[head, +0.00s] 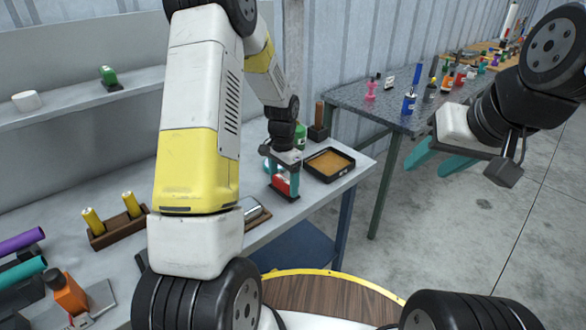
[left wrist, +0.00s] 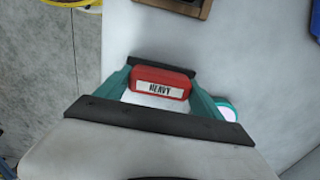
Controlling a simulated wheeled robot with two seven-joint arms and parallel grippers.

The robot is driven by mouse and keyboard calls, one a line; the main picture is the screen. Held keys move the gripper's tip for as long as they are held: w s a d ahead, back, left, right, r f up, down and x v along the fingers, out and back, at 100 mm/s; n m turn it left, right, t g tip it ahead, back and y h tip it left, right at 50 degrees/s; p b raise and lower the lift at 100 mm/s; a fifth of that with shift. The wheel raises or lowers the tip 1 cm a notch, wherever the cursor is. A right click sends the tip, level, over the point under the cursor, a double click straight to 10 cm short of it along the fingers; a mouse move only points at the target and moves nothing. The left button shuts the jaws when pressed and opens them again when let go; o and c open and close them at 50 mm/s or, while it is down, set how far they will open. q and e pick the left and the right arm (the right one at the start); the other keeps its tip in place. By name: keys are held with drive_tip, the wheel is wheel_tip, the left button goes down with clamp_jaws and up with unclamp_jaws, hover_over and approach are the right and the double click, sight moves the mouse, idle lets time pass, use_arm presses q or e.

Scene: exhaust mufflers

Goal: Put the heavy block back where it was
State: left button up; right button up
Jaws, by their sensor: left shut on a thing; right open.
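The heavy block is red with a white label reading "HEAVY" and shows in the left wrist view (left wrist: 160,84). In the head view the red block (head: 281,184) is low between the teal fingers of my left gripper (head: 283,182), over the grey workbench (head: 318,203). My left gripper is shut on the block, with a finger on each side of it, also in the left wrist view (left wrist: 162,92). I cannot tell whether the block touches the bench. My right gripper (head: 432,160) is open and empty, out over the floor at the right.
A black tray with a tan bottom (head: 329,164) lies just right of the left gripper. A green object (head: 300,136) stands behind it. A wooden holder with yellow cylinders (head: 118,220) is further left. A second table (head: 380,104) with small items stands at the back right.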

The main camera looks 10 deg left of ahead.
sight(284, 179)
use_arm(q)
drive_tip(key=shift+f, duration=0.15)
drive_tip(key=o, duration=1.5)
drive_tip(key=shift+c, duration=0.2)
drive_tip(key=s+r+n+t, duration=0.1)
drive_tip(key=s+r, duration=0.1)
drive_tip(key=r, duration=0.7)
drive_tip(key=s+r, duration=0.2)
drive_tip(key=r, duration=0.8)
drive_tip(key=s+d+r+n+t+h, duration=0.1)
drive_tip(key=s+r+n+t, duration=0.1)
drive_tip(key=s, duration=0.8)
drive_tip(key=s+d+r+n+t+h, duration=0.1)
drive_tip(key=s+r+n+t, duration=0.2)
drive_tip(key=s+r, duration=0.4)
drive_tip(key=s+n, duration=0.1)
drive_tip(key=s, duration=0.2)
drive_tip(key=shift+s, duration=0.15)
drive_tip(key=shift+d, duration=0.1)
